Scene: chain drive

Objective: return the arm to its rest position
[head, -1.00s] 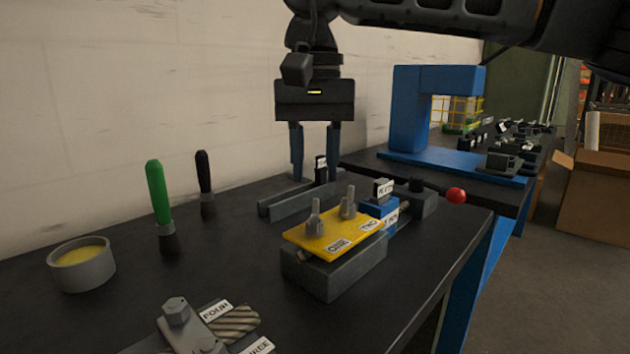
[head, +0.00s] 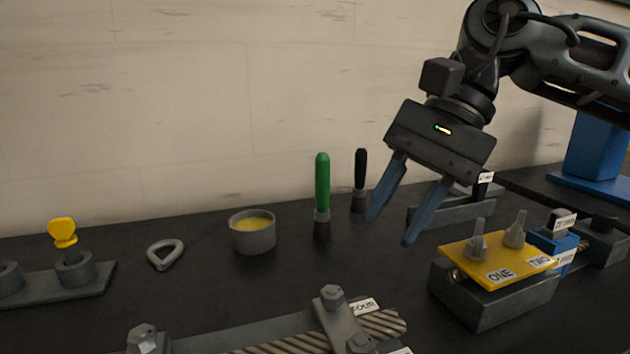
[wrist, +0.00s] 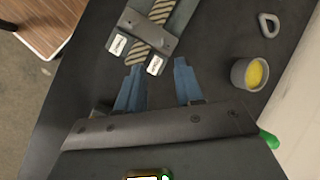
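My gripper (head: 391,228) hangs tilted above the black workbench (head: 250,290) in the head view, left of the yellow plate. Its two blue fingers are apart with nothing between them. In the wrist view my gripper (wrist: 160,78) also shows spread, empty fingers, with the bench surface and a clamped belt piece beyond them. My arm reaches in from the upper right of the head view.
A yellow plate (head: 462,250) with labels ONE and TWO sits on a grey block. Green (head: 322,185) and black (head: 360,180) handled tools stand near a cup (head: 253,235). The clamped belt (head: 375,325) lies in front. A metal loop (head: 165,254) lies left.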

